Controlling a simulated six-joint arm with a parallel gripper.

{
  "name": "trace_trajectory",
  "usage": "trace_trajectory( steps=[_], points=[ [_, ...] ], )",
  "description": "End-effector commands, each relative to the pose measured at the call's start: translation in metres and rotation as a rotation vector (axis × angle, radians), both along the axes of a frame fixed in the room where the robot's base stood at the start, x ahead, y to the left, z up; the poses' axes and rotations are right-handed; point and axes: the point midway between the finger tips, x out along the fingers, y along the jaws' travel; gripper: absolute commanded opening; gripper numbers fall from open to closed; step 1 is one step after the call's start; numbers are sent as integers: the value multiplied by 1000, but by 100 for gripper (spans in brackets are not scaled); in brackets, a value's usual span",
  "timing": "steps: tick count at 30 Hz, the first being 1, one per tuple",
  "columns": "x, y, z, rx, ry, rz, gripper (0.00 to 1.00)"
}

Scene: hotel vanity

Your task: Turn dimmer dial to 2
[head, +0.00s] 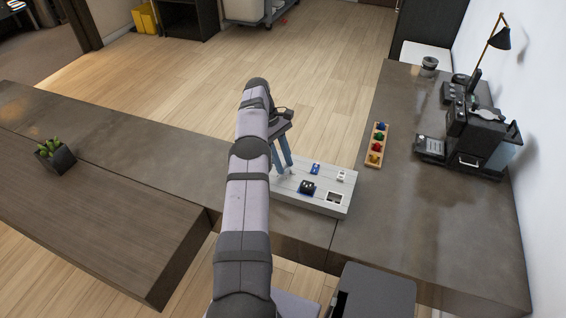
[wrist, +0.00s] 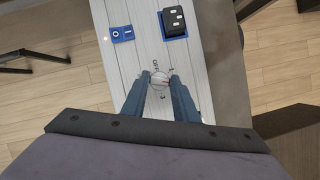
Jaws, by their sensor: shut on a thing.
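The dimmer dial (wrist: 159,79) is a small pale round knob on a light grey slatted panel (wrist: 132,62). In the wrist view "OFF" is printed above it and a "3" below it. A red mark shows on the dial's right side, pointing right. My gripper (wrist: 159,83) is shut on the dial, one blue finger on each side. The right finger covers part of the printing there, so the "2" cannot be read. In the head view my gripper (head: 286,170) reaches down to the left part of the panel (head: 300,204); the dial is too small to make out.
A blue rocker switch (wrist: 122,34) and a black switch on a blue base (wrist: 174,22) sit on the panel beyond the dial. A wooden tray of coloured capsules (head: 382,138) and a coffee machine (head: 474,134) stand right. A potted plant (head: 55,152) stands far left.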

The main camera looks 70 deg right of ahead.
Motion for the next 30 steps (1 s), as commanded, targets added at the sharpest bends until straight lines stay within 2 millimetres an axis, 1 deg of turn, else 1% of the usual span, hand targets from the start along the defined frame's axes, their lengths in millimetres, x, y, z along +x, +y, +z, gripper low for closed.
trace_trajectory(
  steps=[22,23,24,25,30],
  points=[
    [0,0,0,2,0,-33,4],
    [0,0,0,2,0,-33,34],
    [0,0,0,2,0,-33,43],
    [0,0,0,2,0,-33,45],
    [0,0,0,1,1,-33,45]
  ],
)
